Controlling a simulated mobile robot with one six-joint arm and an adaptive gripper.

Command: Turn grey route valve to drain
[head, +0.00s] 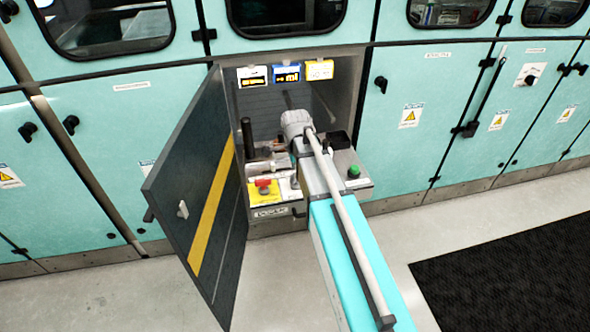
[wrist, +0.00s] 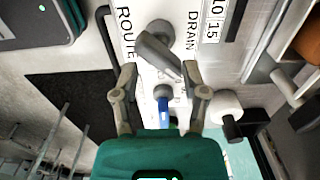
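The grey route valve (wrist: 160,45) shows in the wrist view, on a white panel between the printed words ROUTE and DRAIN. Its bar handle lies slanted, from upper left to lower right. My gripper (wrist: 160,72) is open, with its two fingers spread to the left and right of the handle's lower end. I cannot tell whether either finger touches the handle. In the head view my arm reaches into the open bay and hides the gripper and the valve.
A small blue-handled part (wrist: 163,112) lies between my fingers, below the valve. A white knob (wrist: 226,104) stands close to the right finger. The dark bay door (head: 205,190) stands open left of my arm. A green button (head: 353,171) and red-yellow switch (head: 263,187) flank it.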

